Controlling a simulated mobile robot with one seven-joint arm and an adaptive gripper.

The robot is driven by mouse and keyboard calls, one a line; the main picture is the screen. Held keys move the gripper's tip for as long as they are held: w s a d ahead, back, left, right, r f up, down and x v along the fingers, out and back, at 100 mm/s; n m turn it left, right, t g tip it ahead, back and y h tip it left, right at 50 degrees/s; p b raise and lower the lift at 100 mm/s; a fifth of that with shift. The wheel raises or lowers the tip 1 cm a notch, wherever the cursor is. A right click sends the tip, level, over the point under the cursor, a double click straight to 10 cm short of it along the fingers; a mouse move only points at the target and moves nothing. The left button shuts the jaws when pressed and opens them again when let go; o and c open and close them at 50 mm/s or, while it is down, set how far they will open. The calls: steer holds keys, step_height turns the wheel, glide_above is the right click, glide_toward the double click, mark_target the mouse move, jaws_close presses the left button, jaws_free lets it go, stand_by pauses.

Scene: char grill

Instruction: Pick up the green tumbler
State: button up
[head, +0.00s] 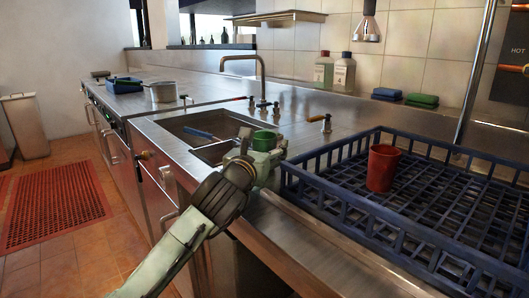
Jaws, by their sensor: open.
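The green tumbler (267,139) shows just above and behind my gripper (263,158), by the front right corner of the sink. It appears upright, with its open rim facing up. My gripper is open, at the end of my arm reaching in from the bottom. Its fingers overlap the lower part of the tumbler in the picture. I cannot tell whether the tumbler is between the fingers or beyond them, or whether they touch it. What the tumbler rests on is hidden.
A blue dish rack (335,205) with a red tumbler (382,168) stands close to the right of my gripper. The steel sink (175,126) lies to the left, with a tall faucet (262,75) behind. A pot (163,92) sits on the far left counter.

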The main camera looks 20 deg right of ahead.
steer(key=shift+c, duration=0.3)
steer(key=c, duration=1.2)
